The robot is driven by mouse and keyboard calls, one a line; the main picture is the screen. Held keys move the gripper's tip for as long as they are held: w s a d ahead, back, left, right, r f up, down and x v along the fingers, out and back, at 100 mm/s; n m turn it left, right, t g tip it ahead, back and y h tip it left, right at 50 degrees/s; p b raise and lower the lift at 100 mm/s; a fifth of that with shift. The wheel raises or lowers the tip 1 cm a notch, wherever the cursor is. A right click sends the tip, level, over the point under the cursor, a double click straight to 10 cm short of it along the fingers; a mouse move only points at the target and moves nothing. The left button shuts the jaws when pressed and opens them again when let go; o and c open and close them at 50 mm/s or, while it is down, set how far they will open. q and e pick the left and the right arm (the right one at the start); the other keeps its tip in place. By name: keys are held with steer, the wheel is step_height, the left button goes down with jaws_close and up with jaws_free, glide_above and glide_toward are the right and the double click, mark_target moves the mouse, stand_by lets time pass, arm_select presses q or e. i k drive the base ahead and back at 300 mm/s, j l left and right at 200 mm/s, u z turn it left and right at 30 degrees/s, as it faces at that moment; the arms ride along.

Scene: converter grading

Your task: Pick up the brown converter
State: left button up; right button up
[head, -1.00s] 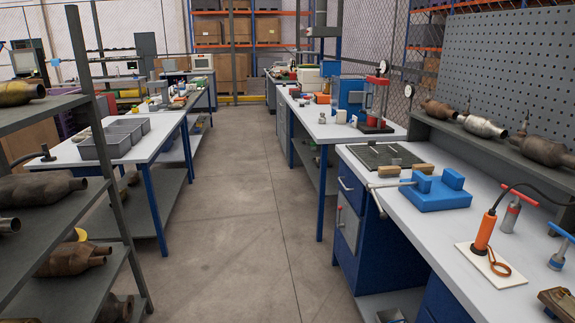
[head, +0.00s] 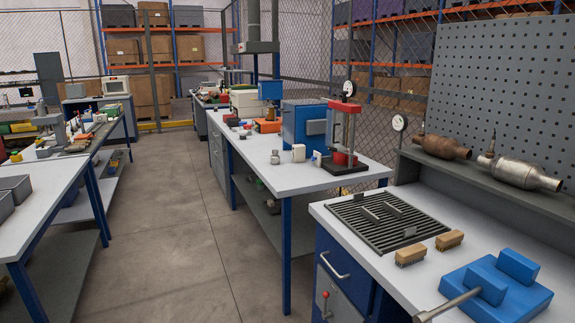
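Two converters lie on the grey shelf at the right, below the pegboard. The brown converter (head: 441,147) is at the shelf's left end, with a rusty body and narrower pipe ends. A silvery-tan converter (head: 521,173) lies to its right, with a small sensor standing up from its left end. Neither of my grippers shows in the head view.
The near right workbench (head: 343,214) holds a slatted black grate (head: 374,222), two wooden brushes (head: 415,254) and a blue vise (head: 497,290). A red press (head: 344,135) stands on the bench behind. The aisle floor (head: 170,262) at centre-left is clear.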

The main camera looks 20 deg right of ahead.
mark_target(447, 149)
steer(key=i+u, duration=0.15)
steer(key=i, duration=0.85)
steer(key=i+u, duration=0.2)
steer(key=i, duration=0.75)
